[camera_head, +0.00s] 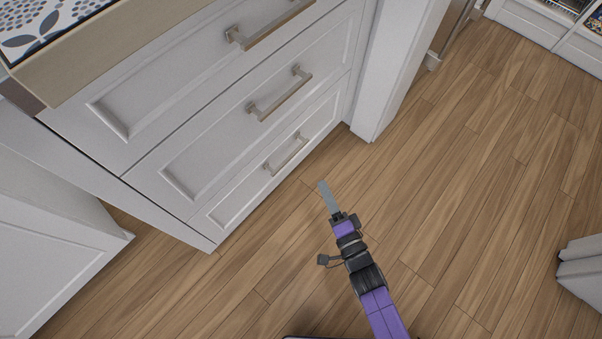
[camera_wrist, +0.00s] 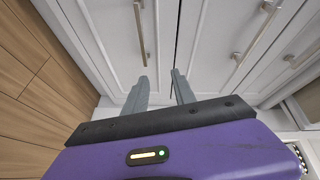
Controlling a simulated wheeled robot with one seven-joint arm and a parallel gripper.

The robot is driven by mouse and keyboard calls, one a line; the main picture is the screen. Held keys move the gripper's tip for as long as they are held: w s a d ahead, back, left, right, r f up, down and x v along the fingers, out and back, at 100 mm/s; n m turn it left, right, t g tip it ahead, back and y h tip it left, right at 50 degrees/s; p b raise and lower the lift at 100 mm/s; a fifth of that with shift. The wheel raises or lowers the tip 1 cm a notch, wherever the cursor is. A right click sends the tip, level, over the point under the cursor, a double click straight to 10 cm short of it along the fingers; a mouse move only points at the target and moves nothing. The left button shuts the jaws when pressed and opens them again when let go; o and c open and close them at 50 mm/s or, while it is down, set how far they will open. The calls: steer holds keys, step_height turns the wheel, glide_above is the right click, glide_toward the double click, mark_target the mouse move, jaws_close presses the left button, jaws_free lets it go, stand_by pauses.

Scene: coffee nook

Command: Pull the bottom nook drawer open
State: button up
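The bottom nook drawer (camera_head: 236,201) is the lowest of three white drawer fronts in the head view, and its front looks flush with the cabinet. Its metal bar handle (camera_head: 287,154) runs along the front. In the wrist view this handle (camera_wrist: 140,33) shows at the top, beyond the fingers. My gripper (camera_head: 322,184) is low over the floor, in front of the drawer and apart from the handle. In the wrist view the two grey fingers of my gripper (camera_wrist: 159,78) stand apart with nothing between them.
The middle drawer handle (camera_head: 280,96) and top drawer handle (camera_head: 268,25) are above. A white side panel (camera_head: 397,75) stands right of the drawers. Another white cabinet (camera_head: 55,240) is at left.

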steer(key=m+y+b, duration=0.2)
steer(key=b, duration=0.1)
glide_toward(291, 158)
steer(key=shift+h, duration=0.3)
steer(key=shift+b+x, duration=1.55)
steer(key=shift+x, duration=2.55)
jaws_close()
